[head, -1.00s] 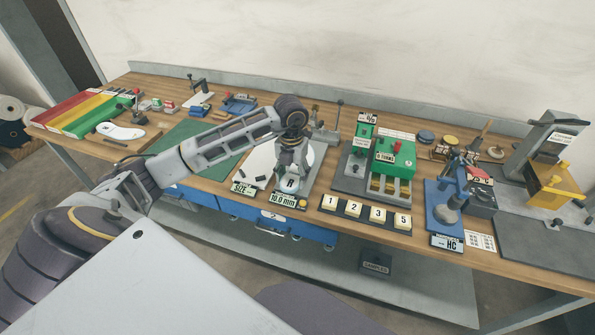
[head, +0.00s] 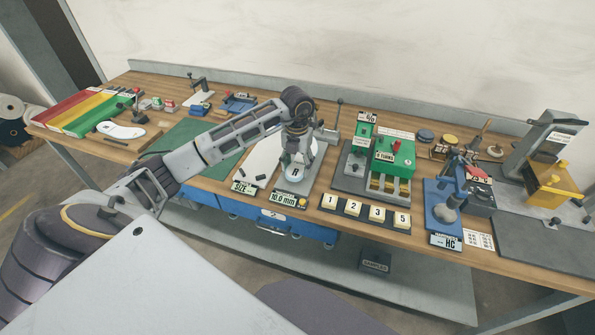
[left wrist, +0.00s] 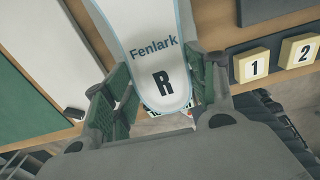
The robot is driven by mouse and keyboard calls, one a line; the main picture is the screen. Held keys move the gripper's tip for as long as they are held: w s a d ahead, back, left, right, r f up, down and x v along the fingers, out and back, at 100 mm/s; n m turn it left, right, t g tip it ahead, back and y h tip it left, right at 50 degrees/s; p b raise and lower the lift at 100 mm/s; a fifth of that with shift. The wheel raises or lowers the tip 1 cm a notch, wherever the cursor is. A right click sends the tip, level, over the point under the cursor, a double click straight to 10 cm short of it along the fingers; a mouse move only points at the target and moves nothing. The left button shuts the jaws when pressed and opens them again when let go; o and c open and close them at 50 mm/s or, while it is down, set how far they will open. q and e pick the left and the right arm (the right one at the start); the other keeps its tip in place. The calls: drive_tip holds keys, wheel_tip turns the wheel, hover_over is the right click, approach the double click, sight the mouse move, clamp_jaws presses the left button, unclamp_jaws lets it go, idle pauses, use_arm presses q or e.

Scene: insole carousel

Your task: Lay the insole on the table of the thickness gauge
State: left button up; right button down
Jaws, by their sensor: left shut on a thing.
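The insole is white with a blue edge and reads "Fenlark" and "R" at its heel. It fills the upper middle of the left wrist view (left wrist: 150,20). My left gripper (head: 297,158) is shut on the insole, with one finger at each side edge of the heel. It is over the thickness gauge (head: 314,182), a grey stand with a "10.0 mm" display in front. The gauge's table is mostly hidden, so I cannot tell whether the insole touches it. My right gripper is not in view.
An upright lever (head: 337,115) rises behind.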

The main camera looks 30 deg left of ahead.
sight(298, 168)
use_arm(q)
drive_tip(key=shift+w, duration=0.25)
drive_tip(key=shift+f+p, duration=0.35)
drive_tip(key=shift+f, duration=1.4)
drive_tip(key=shift+f, duration=0.1)
drive_tip(key=o, duration=1)
drive_tip(key=shift+r+b, duration=0.4)
drive_tip(key=shift+r, duration=5.7)
